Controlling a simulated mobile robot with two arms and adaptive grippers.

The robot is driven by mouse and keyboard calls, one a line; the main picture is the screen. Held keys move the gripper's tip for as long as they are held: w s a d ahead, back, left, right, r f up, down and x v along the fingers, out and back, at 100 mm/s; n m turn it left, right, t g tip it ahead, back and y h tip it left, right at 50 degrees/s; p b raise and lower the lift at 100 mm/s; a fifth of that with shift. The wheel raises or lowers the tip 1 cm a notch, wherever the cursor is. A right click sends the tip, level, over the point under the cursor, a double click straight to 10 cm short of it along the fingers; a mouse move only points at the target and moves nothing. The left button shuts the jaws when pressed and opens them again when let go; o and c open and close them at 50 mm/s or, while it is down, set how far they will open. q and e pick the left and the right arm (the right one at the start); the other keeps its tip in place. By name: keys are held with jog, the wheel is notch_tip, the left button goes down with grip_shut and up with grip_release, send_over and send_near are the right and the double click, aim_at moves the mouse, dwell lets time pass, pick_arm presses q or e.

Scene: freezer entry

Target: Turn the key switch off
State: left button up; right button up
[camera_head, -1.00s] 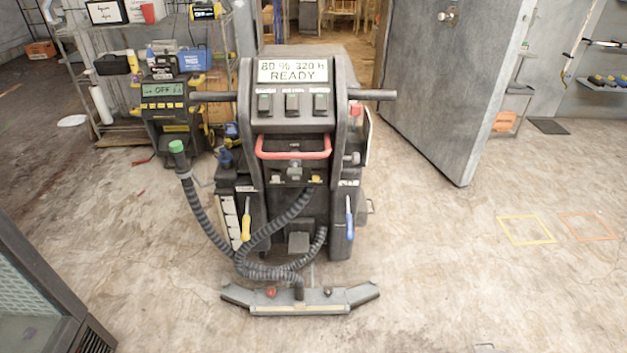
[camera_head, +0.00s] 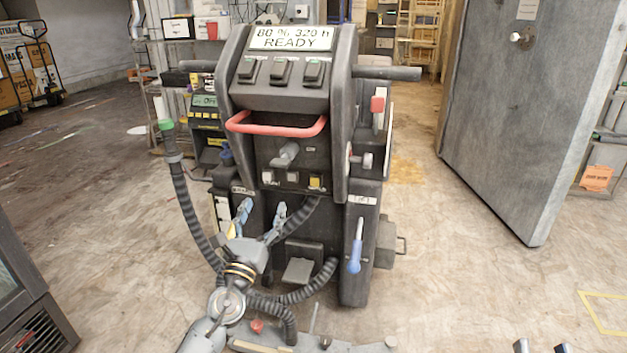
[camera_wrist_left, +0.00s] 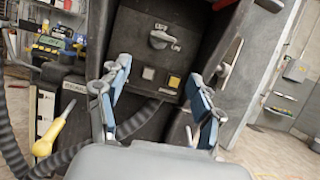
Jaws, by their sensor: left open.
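The key switch (camera_head: 284,153), a grey knob with a slanted handle, sits on the dark lower panel of the floor-cleaning machine (camera_head: 290,98), below its red bar. It also shows at the top middle of the left wrist view (camera_wrist_left: 163,38). The machine's display (camera_head: 291,38) reads "80 % 320 h READY". My left gripper (camera_head: 262,209) is open and empty, below the switch and apart from it; its blue-padded fingers (camera_wrist_left: 161,78) point toward the panel in the wrist view. Only the fingertips of my right gripper (camera_head: 542,347) show at the bottom right edge, spread apart.
A white and a yellow button (camera_head: 314,182) sit below the switch. Ribbed hoses (camera_head: 190,210) hang at the left and around my arm. A blue-handled tool (camera_head: 355,255) hangs at the machine's right. A large grey door (camera_head: 530,110) stands open at right.

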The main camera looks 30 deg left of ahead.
pick_arm(q)
jog(key=p, duration=0.1)
send_near(280, 161)
jog(key=w, duration=0.3)
jog(key=x, duration=0.5)
jog(key=shift+w+a+r, duration=0.15)
jog(key=shift+a+r, duration=0.2)
jog(key=shift+a, duration=0.05)
jog(key=shift+w+a+r, duration=0.1)
jog(key=shift+w+r, duration=0.2)
jog(key=shift+w, duration=0.3)
pick_arm(e)
jog(key=shift+d+f+g, duration=0.1)
jog(key=shift+f+g, duration=0.1)
jog(key=shift+g, duration=0.1)
pick_arm(q)
jog(key=c, duration=1.2)
jog(key=shift+o, duration=0.2)
